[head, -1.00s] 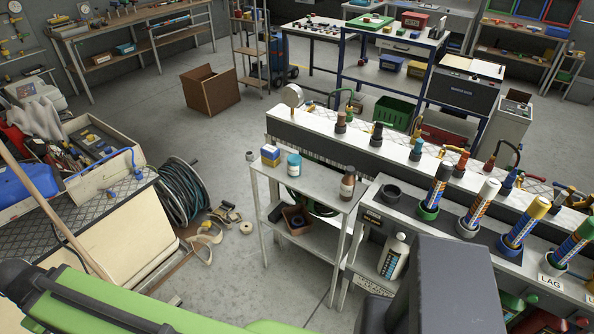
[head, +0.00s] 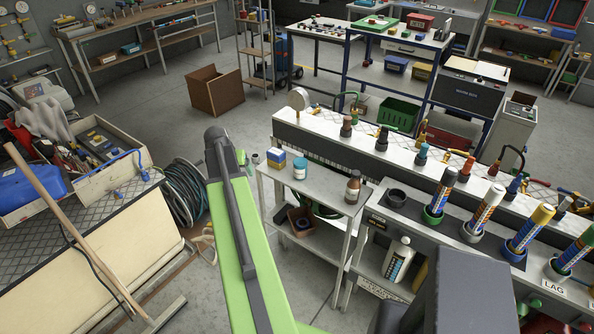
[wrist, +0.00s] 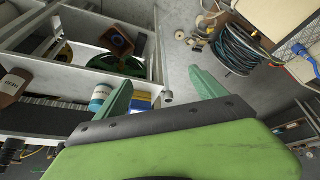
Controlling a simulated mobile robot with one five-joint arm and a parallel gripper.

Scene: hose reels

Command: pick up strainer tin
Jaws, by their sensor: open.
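The only tin I see on the small grey table is a teal-and-white one (head: 300,168), upright near its left end; I cannot read its label. It also shows in the wrist view (wrist: 99,98), just left of my left finger. My gripper (wrist: 160,77) is open, with two green fingers spread wide and nothing between them. It is beyond the table's left edge, with the tin outside the jaws. In the head view my green arm reaches up left of the table.
A yellow-and-blue box (head: 276,160) stands close left of the tin, and a brown bottle (head: 352,188) to its right. A small grey cylinder (wrist: 167,97) sits at the table's corner. A hose reel (head: 186,192) is on the floor to the left.

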